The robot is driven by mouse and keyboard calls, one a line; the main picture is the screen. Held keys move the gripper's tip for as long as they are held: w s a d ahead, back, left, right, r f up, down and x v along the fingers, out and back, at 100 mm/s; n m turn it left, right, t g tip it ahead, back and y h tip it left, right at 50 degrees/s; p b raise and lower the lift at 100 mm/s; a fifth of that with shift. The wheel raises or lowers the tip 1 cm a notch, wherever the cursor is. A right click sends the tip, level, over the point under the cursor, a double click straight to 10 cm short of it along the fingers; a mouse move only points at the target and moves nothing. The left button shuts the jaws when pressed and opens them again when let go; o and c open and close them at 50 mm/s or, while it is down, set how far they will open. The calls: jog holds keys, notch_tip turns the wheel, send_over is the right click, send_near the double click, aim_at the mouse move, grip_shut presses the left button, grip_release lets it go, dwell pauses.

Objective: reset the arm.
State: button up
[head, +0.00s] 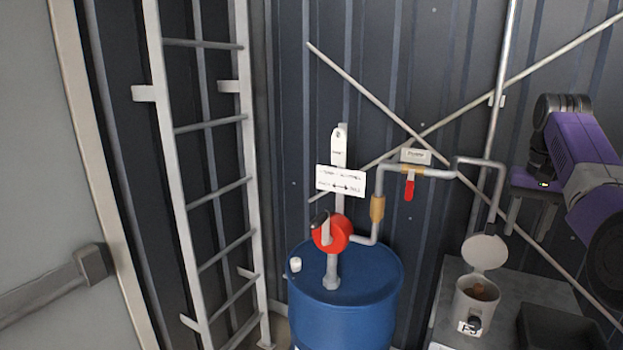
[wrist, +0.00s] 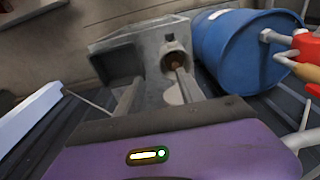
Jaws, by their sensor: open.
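My gripper (head: 526,232) is at the right of the head view, on my purple arm. Its two fingers are apart, empty and point down, in the air above the grey table. In the wrist view my gripper (wrist: 157,82) shows two grey fingers with nothing between them. In that view they overlap the table and the grey pot on it, but they appear apart from both. The rest of my arm is cut off by the right edge of the head view.
A blue barrel (head: 345,315) bears a red hand pump (head: 331,234). A pipe with a red valve lever (head: 409,190) runs right to above the open-lidded pot (head: 477,300). A black bin (head: 560,328) stands beside the pot. A ladder (head: 208,125) is at left; diagonal braces cross the wall.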

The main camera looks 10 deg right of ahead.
jog(key=w+d+r+t+h, duration=0.2)
jog(key=w+d+r+t, duration=0.35)
jog(key=w, duration=0.25)
jog(key=w+f+t+h, duration=0.3)
jog(key=w+f+t, duration=0.1)
jog(key=w+f, duration=0.15)
jog(key=s+a+f+n+t+b, duration=0.1)
jog(key=s+a+f+t, duration=0.2)
jog(key=s+a+f, duration=0.5)
jog(key=s+a+f+n+t+b, duration=0.1)
jog(key=s+a+f+n+t, duration=0.3)
jog(key=f, duration=0.6)
jog(key=s+a+f+g+y+b, duration=0.1)
jog(key=s+a, duration=0.7)
jog(key=s, duration=0.9)
jog(key=s+a+f+n+y+b, duration=0.1)
jog(key=s+a+f, duration=0.3)
jog(key=s+a, duration=0.5)
jog(key=s+a+f+g+y+b, duration=0.1)
jog(key=s+a+f+y, duration=0.2)
jog(key=s, duration=2.2)
jog(key=a, duration=0.5)
jog(key=shift+s+a+n+g+y, duration=0.15)
jog(key=shift+a+n+g+y, duration=0.15)
jog(key=shift+n+g, duration=0.1)
